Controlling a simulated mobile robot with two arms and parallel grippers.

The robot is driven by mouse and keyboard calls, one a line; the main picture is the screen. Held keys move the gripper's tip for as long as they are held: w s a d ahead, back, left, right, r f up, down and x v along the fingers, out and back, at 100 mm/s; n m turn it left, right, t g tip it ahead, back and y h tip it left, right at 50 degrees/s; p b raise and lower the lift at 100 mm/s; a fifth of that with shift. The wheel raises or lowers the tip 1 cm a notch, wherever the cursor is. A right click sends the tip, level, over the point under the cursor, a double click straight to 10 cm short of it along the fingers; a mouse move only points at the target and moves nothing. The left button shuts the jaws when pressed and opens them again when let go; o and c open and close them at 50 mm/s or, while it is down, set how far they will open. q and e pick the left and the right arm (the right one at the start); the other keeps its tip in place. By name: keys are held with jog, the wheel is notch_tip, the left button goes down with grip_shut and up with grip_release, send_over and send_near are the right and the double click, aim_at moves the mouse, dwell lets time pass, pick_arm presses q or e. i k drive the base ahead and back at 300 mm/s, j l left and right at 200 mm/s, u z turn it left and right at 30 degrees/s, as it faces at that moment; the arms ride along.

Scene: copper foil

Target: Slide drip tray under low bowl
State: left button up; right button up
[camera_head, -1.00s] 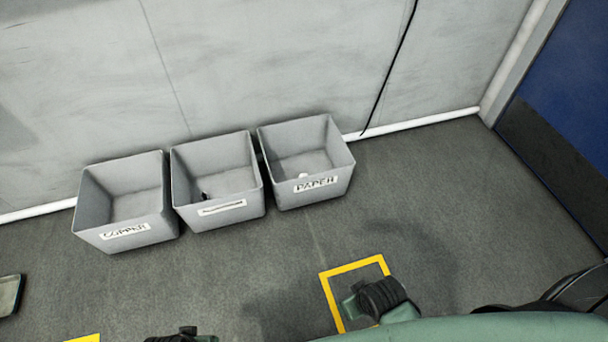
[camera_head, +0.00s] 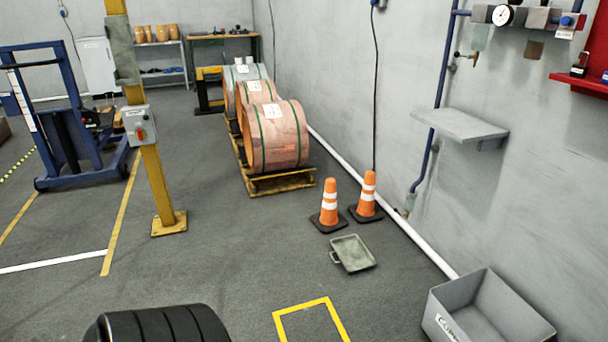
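The drip tray (camera_head: 352,253) is a shallow grey-green tray with a small handle on its left side. It lies flat on the floor in front of two orange cones. A blue pipe (camera_head: 432,140) runs down the wall to the right of the cones. A small fitting (camera_head: 409,204) sits at the pipe's low end, close to the floor; I cannot tell whether it is the low bowl. The tray is apart from it, nearer to me. Neither gripper shows. A black ribbed part at the bottom left seems to be my arm.
A grey bin (camera_head: 440,313) is at the lower right. A wall shelf (camera_head: 460,125) juts out beside the pipe. Copper coils (camera_head: 277,137) sit on pallets behind.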

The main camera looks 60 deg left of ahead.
aim_at(355, 257)
jog(key=u, duration=1.4)
